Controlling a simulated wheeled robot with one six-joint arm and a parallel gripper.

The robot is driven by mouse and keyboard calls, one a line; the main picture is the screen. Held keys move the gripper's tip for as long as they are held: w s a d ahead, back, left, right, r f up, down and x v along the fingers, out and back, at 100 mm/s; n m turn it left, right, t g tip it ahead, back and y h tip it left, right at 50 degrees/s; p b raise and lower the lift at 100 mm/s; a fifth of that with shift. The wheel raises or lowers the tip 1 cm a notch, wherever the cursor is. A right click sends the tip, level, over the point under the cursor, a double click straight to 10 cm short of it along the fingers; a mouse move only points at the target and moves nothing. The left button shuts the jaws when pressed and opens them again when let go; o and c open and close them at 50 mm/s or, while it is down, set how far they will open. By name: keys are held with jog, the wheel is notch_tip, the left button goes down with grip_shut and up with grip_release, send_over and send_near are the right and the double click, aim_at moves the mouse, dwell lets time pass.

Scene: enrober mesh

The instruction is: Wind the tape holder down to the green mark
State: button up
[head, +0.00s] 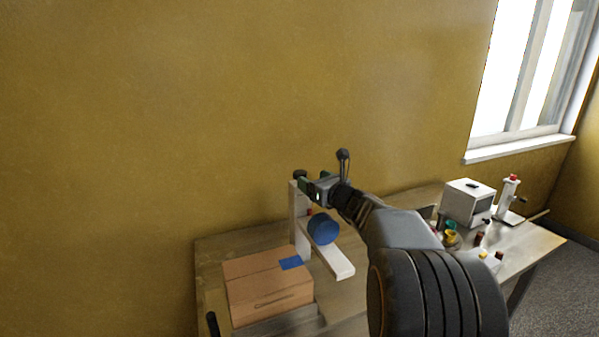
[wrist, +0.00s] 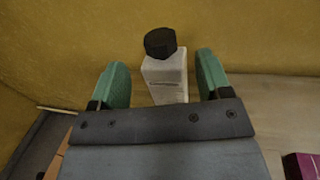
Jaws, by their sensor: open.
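The tape holder is a white upright post (head: 294,215) with a black knob (head: 300,174) on top, at the left part of the bench. A blue tape roll (head: 323,229) hangs beside the post, above a white foot (head: 335,262). My gripper (head: 312,182) is at the top of the post, with green fingers. In the wrist view the fingers are open and apart, with the black knob (wrist: 160,42) and the white post (wrist: 165,80) showing between and beyond them. I cannot tell how far the knob is from the fingers. I cannot make out a green mark on the post.
A cardboard box (head: 268,288) with blue tape on it stands left of the holder on the wooden bench (head: 213,262). A white box-shaped device (head: 467,203), a red-topped stand (head: 510,195) and several small items are at the right. A yellow wall is behind.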

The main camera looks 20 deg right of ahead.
aim_at(300, 172)
jog(key=shift+w+a+p, duration=0.2)
jog(key=shift+w+a, duration=0.05)
jog(key=shift+w, duration=0.9)
jog(key=shift+w+a+p, duration=0.25)
jog(key=shift+w, duration=0.95)
jog(key=shift+w+a+p, duration=0.2)
jog(key=shift+w+a, duration=0.05)
jog(key=shift+w, duration=0.9)
jog(key=c, duration=0.9)
jog(key=shift+f+b, duration=0.1)
jog(key=shift+b, duration=0.25)
